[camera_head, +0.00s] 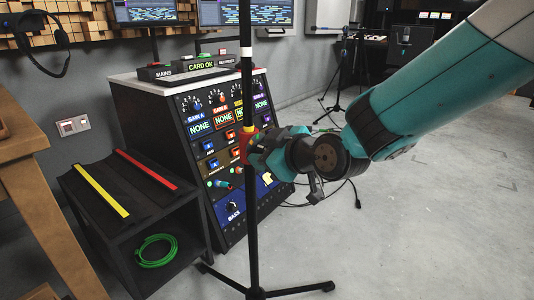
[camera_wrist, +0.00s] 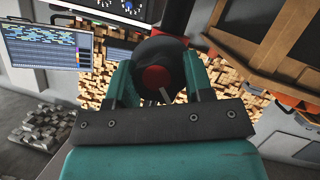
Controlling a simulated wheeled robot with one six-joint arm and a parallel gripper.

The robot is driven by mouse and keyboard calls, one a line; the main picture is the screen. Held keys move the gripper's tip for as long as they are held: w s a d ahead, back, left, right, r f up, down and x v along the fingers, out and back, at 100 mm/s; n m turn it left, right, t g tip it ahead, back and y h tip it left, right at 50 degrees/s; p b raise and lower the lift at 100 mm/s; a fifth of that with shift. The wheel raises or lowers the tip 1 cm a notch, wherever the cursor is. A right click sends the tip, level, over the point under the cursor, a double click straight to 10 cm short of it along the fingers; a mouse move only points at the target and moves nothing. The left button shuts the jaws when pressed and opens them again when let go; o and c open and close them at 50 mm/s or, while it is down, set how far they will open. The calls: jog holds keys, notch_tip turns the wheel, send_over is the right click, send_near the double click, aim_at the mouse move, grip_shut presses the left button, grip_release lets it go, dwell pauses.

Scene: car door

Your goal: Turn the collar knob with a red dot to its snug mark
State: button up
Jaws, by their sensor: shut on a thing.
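A black stand pole (camera_head: 250,200) rises from a tripod base in the head view. A red and yellow collar (camera_head: 245,142) sits partway up it. My gripper (camera_head: 262,150) reaches the collar from the right and hides the knob there. In the wrist view, my gripper (camera_wrist: 160,75) has one finger on each side of a dark round knob with a red dot (camera_wrist: 153,77) and is shut on it. A pale line shows just below right of the red dot. I cannot make out a snug mark.
Behind the pole stands a console (camera_head: 205,130) with lit panels and knobs. A low black bench (camera_head: 125,195) with yellow and red strips and a green cable coil (camera_head: 156,250) stands at left. A wooden table (camera_head: 45,200) is at far left. The floor at right is mostly clear.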

jog(key=o, duration=0.9)
jog(key=b+v, duration=0.2)
jog(key=v, duration=1.5)
jog(key=shift+s+d+r, duration=0.1)
jog(key=shift+d+r, duration=0.05)
jog(key=shift+d, duration=0.05)
